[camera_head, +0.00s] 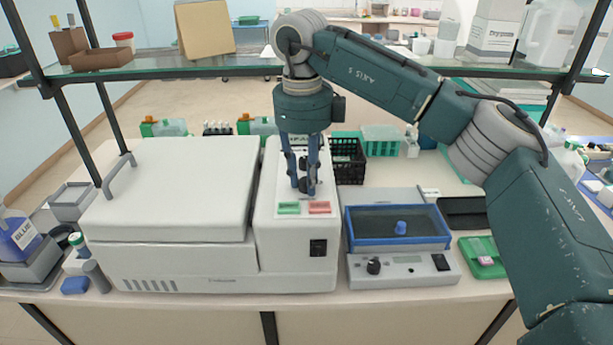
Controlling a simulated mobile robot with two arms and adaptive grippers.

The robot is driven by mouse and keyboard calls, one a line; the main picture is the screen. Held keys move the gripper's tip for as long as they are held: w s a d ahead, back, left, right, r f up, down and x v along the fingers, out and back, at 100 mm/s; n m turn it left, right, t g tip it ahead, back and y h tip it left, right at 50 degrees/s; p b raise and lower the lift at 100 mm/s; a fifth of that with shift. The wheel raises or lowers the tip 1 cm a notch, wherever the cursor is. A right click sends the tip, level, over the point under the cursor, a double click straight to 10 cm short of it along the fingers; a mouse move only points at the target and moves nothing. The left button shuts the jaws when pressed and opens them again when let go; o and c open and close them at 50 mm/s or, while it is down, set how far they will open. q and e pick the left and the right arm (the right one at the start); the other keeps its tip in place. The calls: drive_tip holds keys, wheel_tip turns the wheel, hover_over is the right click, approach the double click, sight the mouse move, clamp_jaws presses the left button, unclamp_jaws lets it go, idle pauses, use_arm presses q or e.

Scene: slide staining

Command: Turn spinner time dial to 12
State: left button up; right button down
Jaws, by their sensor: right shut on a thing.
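The white spinner (180,250) stands on the bench at centre left, its large lid closed. Its sloped control panel (264,195) is on the right side, with a green button (289,208) and a red button (319,207) near the front. My right gripper (304,189) points down over this panel, its blue fingers on either side of a dark dial (305,184). It is shut on this dial. Another dark shape shows higher between the fingers. The fingers partly hide the panel, and the dial markings are too small to read. My left gripper is out of view.
A blue-framed device (400,243) with a knob stands right of the spinner. A black basket (347,165) and a green rack (380,140) are behind. A glass shelf (200,68) crosses above the bench. A green tray (483,258) lies at right.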

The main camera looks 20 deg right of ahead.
sight(304, 182)
drive_tip(key=shift+w+r, duration=0.1)
drive_tip(key=shift+r, duration=0.2)
drive_tip(key=c, duration=1.8)
unclamp_jaws()
drive_tip(key=shift+o, duration=0.4)
drive_tip(key=shift+f, duration=0.1)
wheel_tip(304, 182, up, 12)
drive_tip(key=shift+s+a, duration=0.25)
drive_tip(key=shift+a, duration=0.05)
